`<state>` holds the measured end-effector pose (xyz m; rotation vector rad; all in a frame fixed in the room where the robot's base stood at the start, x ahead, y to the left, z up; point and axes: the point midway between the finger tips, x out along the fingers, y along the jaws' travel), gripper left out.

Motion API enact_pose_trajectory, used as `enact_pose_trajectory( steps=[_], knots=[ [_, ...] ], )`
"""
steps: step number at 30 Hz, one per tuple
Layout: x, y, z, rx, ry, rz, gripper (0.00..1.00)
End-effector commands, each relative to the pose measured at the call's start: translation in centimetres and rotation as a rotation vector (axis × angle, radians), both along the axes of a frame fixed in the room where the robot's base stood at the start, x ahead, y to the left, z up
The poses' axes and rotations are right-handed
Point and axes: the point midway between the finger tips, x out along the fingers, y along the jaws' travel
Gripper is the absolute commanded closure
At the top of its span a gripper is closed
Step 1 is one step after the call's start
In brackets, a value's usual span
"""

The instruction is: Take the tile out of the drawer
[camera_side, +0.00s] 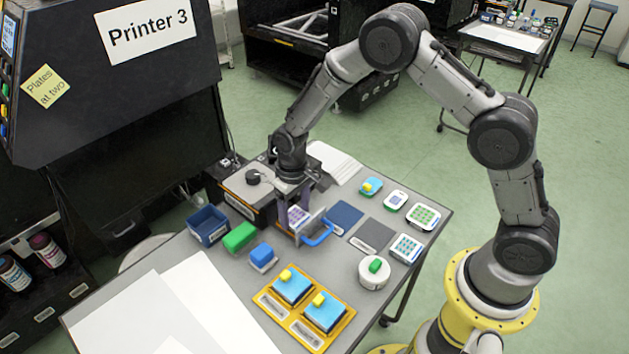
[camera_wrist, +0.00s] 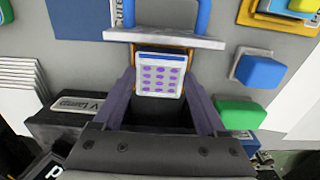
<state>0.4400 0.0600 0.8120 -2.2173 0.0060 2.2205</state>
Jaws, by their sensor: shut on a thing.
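My gripper (camera_side: 297,203) points down at the open drawer of the small grey-topped unit (camera_side: 243,187). It is shut on a white tile with purple dots (camera_side: 298,216), which shows between the two fingers in the wrist view (camera_wrist: 160,78). The drawer's pale front (camera_wrist: 165,39) stands just beyond the tile in the wrist view. Its blue handle (camera_side: 319,236) sticks out toward the table's front in the side view. The tile is at the drawer opening; I cannot tell whether its lower edge is clear of the drawer. The drawer's inside is mostly hidden by the fingers.
A blue bin (camera_side: 208,226), green block (camera_side: 240,237) and blue block (camera_side: 262,257) stand left of the drawer. A yellow tray (camera_side: 306,313) is in front. A dark blue mat (camera_side: 344,217), a grey mat (camera_side: 372,235) and several dotted tiles lie to the right.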

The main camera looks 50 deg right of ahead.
Motion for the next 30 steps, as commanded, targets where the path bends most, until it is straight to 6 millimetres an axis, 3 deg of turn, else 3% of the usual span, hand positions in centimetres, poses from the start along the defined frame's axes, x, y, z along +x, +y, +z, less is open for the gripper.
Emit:
enact_pose_trajectory(
  steps=[30],
  knots=[
    [0.1, 0.0, 6.5, 0.001, -0.005, 0.0, 0.73]
  ],
)
